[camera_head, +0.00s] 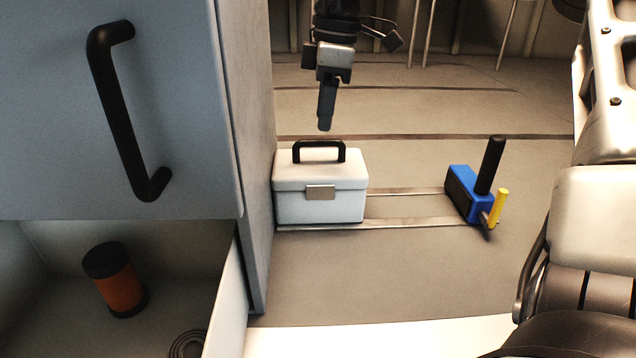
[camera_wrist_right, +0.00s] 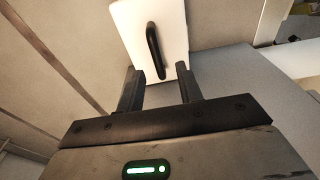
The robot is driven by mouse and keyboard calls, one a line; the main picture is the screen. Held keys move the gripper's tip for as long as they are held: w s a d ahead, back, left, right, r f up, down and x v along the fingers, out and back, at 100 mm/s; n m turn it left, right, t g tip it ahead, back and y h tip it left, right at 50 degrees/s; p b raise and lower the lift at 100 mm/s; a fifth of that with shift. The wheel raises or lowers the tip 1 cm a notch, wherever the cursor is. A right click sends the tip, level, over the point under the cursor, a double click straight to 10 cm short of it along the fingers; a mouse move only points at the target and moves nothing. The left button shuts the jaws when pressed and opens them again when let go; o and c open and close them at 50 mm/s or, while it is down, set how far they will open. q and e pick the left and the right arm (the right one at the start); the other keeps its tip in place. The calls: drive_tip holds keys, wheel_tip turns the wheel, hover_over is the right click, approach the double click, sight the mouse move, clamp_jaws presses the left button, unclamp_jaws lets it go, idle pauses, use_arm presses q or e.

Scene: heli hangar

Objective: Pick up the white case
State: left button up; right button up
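The white case (camera_head: 320,204) stands upright on the floor beside the cabinet's side panel, with a black handle (camera_head: 319,146) on its lid and a metal latch on its front. It also shows in the right wrist view as a white lid (camera_wrist_right: 136,28) with the black handle (camera_wrist_right: 155,50). My right gripper (camera_head: 325,124) hangs above and slightly behind the case, fingers pointing down, apart from the handle. In the right wrist view its two fingers (camera_wrist_right: 160,82) are spread with nothing between them, and the handle lies beyond the tips. My left gripper is not in view.
A blue tool with a black handle (camera_head: 468,192) and a yellow part lies to the right of the case. A grey cabinet with a black door handle (camera_head: 128,112) stands at left; an orange-and-black canister (camera_head: 116,280) is in its open lower compartment.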

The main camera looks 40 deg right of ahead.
sight(319, 141)
drive_tip(key=shift+w+a+f+p, duration=0.15)
drive_tip(key=shift+f+p, duration=0.1)
drive_tip(key=shift+f, duration=0.85)
drive_tip(key=shift+w+f+p, duration=0.2)
drive_tip(key=shift+f+p, duration=0.05)
drive_tip(key=shift+f, duration=0.8)
drive_tip(key=shift+w+a+f+p, duration=0.15)
drive_tip(key=shift+f+p, duration=0.1)
drive_tip(key=shift+f, duration=0.85)
drive_tip(key=shift+d, duration=0.1)
clamp_jaws()
drive_tip(key=shift+r, duration=0.15)
